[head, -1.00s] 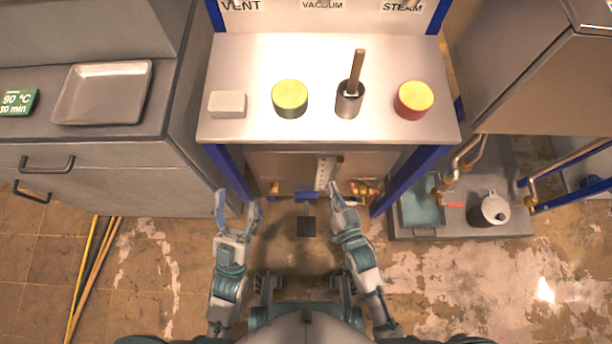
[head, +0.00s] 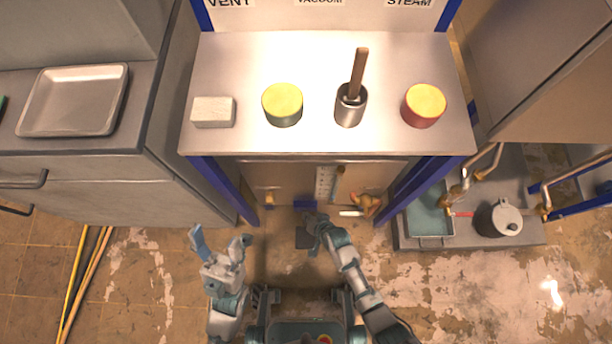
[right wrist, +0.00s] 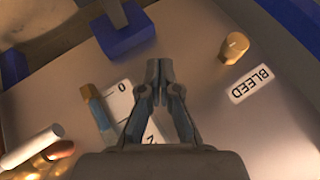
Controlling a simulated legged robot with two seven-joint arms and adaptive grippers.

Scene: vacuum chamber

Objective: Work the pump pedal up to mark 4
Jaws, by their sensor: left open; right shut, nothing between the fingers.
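My right gripper (head: 313,221) is shut and empty above the pad's right edge; contact is unclear. My left gripper (head: 221,241) is open and empty, left of the pad.
A brass knob (right wrist: 235,47) sits by a BLEED label (right wrist: 251,84). A brass valve (head: 368,203) with a pale handle is right of the scale. The bench (head: 310,143) overhangs between blue legs. A pot (head: 505,218) stands at right.

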